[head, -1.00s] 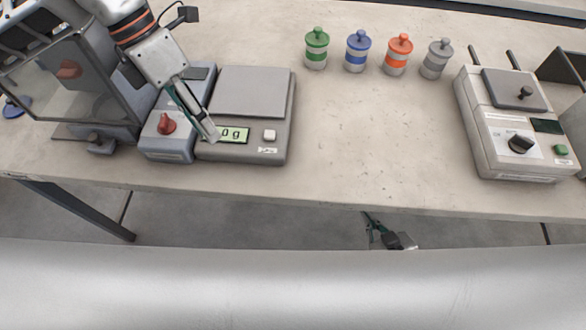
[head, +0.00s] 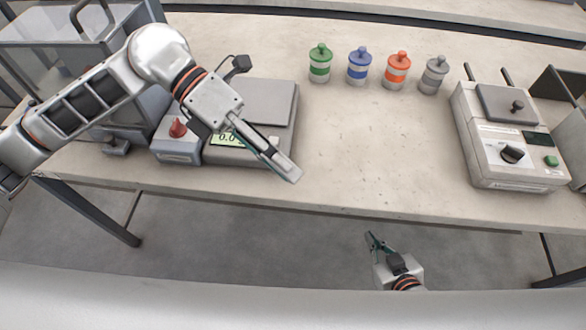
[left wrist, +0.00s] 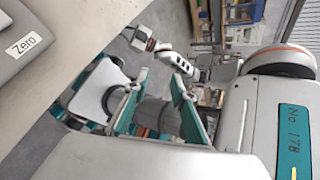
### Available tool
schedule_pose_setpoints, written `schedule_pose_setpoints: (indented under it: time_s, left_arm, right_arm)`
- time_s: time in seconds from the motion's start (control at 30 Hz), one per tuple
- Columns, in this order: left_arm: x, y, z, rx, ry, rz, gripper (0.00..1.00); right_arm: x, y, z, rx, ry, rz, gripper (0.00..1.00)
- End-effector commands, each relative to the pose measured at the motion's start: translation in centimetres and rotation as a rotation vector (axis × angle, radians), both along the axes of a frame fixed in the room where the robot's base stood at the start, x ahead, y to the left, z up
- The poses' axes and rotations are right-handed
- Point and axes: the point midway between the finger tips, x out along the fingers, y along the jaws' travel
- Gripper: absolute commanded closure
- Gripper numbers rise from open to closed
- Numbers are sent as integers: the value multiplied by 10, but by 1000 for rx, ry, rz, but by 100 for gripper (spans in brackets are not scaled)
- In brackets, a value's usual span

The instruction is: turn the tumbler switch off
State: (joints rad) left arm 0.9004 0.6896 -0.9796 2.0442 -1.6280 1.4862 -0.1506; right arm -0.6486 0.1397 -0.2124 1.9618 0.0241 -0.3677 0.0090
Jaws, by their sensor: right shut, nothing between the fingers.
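A red switch knob (head: 177,128) stands on top of a small blue-grey box (head: 177,154) left of the scale. I take it for the tumbler switch; no label on it is readable, and I cannot tell its setting. My left gripper (head: 287,172) is right of the knob, over the scale's front right corner, clear of the knob. In the left wrist view its teal fingers (left wrist: 156,100) stand apart with nothing held between them. My right gripper (head: 371,240) is shut and empty, low in front of the table edge.
The scale (head: 265,100) stands beside the box, its display partly covered by my left gripper. A guarded machine (head: 122,100) is at the far left, partly behind my left arm. Several lidded jars (head: 359,66) stand at the back. A sealer (head: 510,135) is at right. The middle tabletop is clear.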

Motion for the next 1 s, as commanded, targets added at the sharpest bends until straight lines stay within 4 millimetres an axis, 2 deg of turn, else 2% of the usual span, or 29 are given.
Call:
schedule_pose_setpoints:
  time_s: [0.23,0.8,1.0]
  left_arm:
    - [-4,-14,9,-79,44,16,75]
    - [-4,-15,10,-87,48,19,75]
    - [10,-17,1,6,48,22,75]
  right_arm:
    - [0,0,2,0,-1,0,100]
    - [0,0,2,1,-1,0,100]
    - [0,1,1,3,0,-1,100]
